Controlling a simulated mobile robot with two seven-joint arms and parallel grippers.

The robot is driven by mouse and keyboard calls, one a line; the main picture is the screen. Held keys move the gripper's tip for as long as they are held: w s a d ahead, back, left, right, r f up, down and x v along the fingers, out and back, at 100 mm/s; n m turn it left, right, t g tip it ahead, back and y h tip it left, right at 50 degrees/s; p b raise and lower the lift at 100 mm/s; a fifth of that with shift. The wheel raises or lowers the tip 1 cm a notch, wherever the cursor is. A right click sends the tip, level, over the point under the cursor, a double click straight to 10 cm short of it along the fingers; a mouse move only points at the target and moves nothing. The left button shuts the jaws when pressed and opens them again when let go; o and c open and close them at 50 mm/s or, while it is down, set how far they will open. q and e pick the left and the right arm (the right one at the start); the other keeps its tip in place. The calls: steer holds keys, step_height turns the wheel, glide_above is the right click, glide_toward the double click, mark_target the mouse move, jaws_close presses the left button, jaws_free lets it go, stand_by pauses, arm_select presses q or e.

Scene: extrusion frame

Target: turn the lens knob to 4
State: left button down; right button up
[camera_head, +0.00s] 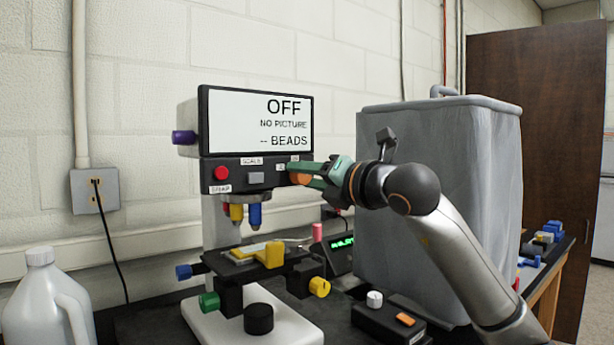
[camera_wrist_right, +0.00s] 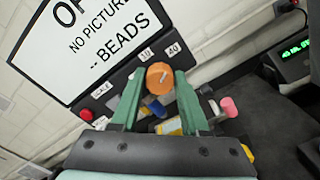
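The lens knob (camera_head: 300,179) is an orange round knob on the front of the microscope head, below the screen (camera_head: 259,122). In the right wrist view the knob (camera_wrist_right: 160,78) has a pale mark on its face, and number labels (camera_wrist_right: 161,52) stand around it. My right gripper (camera_head: 308,175) has its two green fingers on either side of the knob. In the right wrist view the fingertips (camera_wrist_right: 160,74) lie close to the knob's edges; whether they press on it is unclear. The screen reads OFF, NO PICTURE, -- BEADS. My left gripper is out of view.
A red button (camera_head: 221,173) and grey button (camera_head: 256,178) sit left of the knob. Coloured lenses (camera_head: 255,215) hang below, above the stage (camera_head: 252,254). A grey covered box (camera_head: 440,180) stands right, behind my arm. A white jug (camera_head: 45,305) is front left.

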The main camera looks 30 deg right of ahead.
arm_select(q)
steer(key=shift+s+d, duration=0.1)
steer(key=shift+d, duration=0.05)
arm_select(e)
jaws_close()
steer(key=shift+n, duration=0.3)
steer(key=n, duration=0.4)
steer(key=shift+n, duration=0.3)
arm_select(q)
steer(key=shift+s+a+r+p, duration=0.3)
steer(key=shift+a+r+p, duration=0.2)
steer(key=shift+p, duration=0.45)
arm_select(e)
steer(key=shift+n, duration=9.3)
steer(key=shift+o, duration=0.5)
jaws_free()
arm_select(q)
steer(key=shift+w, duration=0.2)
arm_select(e)
steer(key=o, duration=0.4)
